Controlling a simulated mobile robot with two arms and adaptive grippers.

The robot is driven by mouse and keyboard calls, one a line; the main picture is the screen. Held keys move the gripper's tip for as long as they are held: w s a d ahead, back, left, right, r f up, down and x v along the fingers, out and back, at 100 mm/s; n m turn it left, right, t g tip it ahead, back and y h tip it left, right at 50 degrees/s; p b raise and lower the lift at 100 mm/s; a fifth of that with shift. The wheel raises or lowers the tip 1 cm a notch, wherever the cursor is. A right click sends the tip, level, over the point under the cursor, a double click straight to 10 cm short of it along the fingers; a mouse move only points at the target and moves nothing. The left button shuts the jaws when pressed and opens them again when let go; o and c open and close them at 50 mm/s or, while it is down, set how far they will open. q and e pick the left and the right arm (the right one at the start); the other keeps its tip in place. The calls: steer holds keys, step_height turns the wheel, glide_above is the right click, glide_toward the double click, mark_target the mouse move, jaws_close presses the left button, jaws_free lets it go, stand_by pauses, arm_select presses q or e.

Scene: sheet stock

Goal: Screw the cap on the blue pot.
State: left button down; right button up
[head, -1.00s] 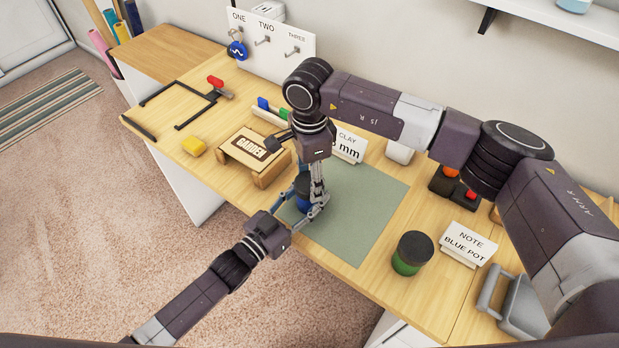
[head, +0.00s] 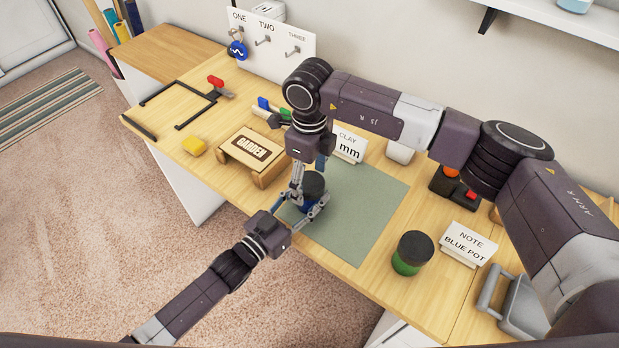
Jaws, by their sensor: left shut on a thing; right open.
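The blue pot (head: 307,206) stands on the green mat (head: 365,205) near the table's front edge, partly hidden by my fingers. My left gripper (head: 303,213) is shut around it from the front left. A dark cap (head: 314,184) sits on top of the pot; whether it is fully seated cannot be told. My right gripper (head: 309,176) is open just above and behind the cap, pointing down, with its fingers spread to either side. Contact with the cap cannot be made out.
A green pot with a dark lid (head: 413,253) stands right of the mat, beside a sign reading NOTE BLUE POT (head: 468,243). The mat's right half is clear.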

step_height(320, 180, up, 12)
stand_by(0.6)
arm_select(q)
steer(key=c, duration=1)
jaws_free()
steer(key=v, duration=1.2)
